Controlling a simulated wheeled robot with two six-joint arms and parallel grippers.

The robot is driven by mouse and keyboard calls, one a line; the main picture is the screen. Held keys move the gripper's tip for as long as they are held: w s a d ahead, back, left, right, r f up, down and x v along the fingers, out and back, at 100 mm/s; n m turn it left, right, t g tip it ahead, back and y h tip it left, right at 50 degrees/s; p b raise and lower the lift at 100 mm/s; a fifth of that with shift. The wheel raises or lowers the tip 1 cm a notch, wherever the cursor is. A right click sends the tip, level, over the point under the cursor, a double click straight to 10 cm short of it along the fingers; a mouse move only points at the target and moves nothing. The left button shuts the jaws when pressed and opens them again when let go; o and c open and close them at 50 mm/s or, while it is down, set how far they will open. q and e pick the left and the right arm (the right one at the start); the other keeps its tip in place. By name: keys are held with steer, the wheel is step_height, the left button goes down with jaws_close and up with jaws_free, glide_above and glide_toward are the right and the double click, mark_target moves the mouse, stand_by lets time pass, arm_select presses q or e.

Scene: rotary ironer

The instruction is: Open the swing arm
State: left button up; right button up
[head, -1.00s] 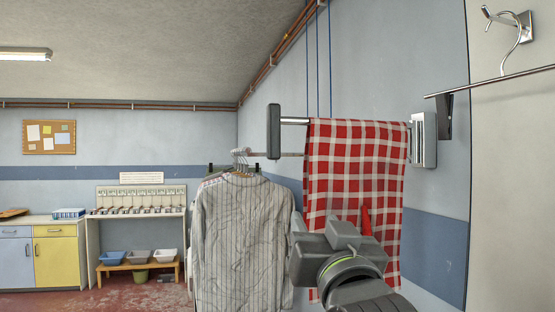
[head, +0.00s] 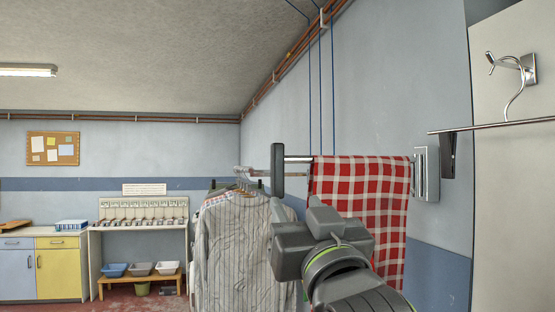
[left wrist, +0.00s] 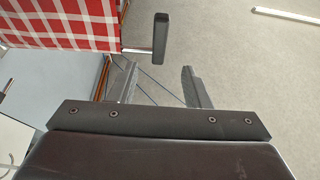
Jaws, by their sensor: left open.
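The swing arm is a metal bar (head: 298,159) that reaches out from a wall bracket (head: 427,174) and ends in a dark upright grip (head: 277,172). A red and white checked cloth (head: 350,180) hangs over the bar. In the left wrist view the jaws (left wrist: 160,88) are apart and empty. The grip (left wrist: 160,38) shows beyond them, apart from both fingers. My right gripper is not in view.
Shirts (head: 238,240) hang on a rack behind and left of my left gripper. A table with trays and cabinets (head: 58,268) stand far left.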

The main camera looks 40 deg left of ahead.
mark_target(279, 175)
arm_select(q)
steer(key=p+x, duration=0.6)
steer(key=x, duration=0.5)
steer(key=shift+a+r+p, duration=0.1)
steer(key=shift+r+p, duration=0.05)
steer(key=shift+p, duration=0.2)
steer(key=shift+p+x, duration=0.35)
steer(key=shift+x, duration=0.55)
steer(key=shift+f, duration=0.2)
steer(key=shift+c, duration=0.3)
jaws_close()
